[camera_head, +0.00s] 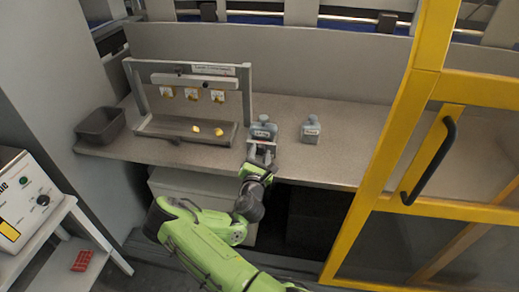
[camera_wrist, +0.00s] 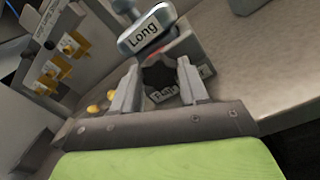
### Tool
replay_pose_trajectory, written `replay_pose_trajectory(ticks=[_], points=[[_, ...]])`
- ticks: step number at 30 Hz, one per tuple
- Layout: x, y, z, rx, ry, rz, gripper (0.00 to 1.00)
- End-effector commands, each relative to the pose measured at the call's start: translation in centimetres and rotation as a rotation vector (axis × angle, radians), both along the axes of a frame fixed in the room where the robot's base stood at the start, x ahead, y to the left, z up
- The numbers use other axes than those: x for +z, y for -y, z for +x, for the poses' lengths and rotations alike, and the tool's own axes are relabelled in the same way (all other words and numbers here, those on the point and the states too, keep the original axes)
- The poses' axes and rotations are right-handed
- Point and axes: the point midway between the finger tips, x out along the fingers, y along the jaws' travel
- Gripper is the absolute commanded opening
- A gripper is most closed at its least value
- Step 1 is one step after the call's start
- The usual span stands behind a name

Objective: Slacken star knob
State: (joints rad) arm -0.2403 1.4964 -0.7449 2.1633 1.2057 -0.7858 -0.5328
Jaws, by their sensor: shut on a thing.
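The star knob (camera_wrist: 160,77) is dark grey and lobed, and in the wrist view it sits between my two fingers. My gripper (camera_wrist: 158,88) is shut on it, one finger on each side. In the head view my gripper (camera_head: 262,153) is at the front of the bench, and the knob is too small or hidden to make out there. The knob is on the front of a grey block (camera_wrist: 196,50). A partly covered label lies below the knob.
A dark bin (camera_head: 100,125) is further left. A yellow-framed door (camera_head: 398,130) stands at right.

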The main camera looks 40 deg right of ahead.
Motion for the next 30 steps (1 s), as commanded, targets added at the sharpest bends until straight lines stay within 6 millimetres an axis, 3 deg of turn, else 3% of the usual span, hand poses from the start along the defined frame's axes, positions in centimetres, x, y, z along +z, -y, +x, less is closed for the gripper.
replay_pose_trajectory(ticks=[10,26,27,30], points=[[-0.09,-0.05,0.00,0.001,-0.109,-0.078,0.13],[-0.22,-0.05,0.00,0.002,-0.126,-0.090,0.13],[-0.22,-0.05,-0.01,0.001,-0.125,-0.089,0.48],[-0.17,-0.04,-0.01,0.001,-0.125,-0.091,0.64]])
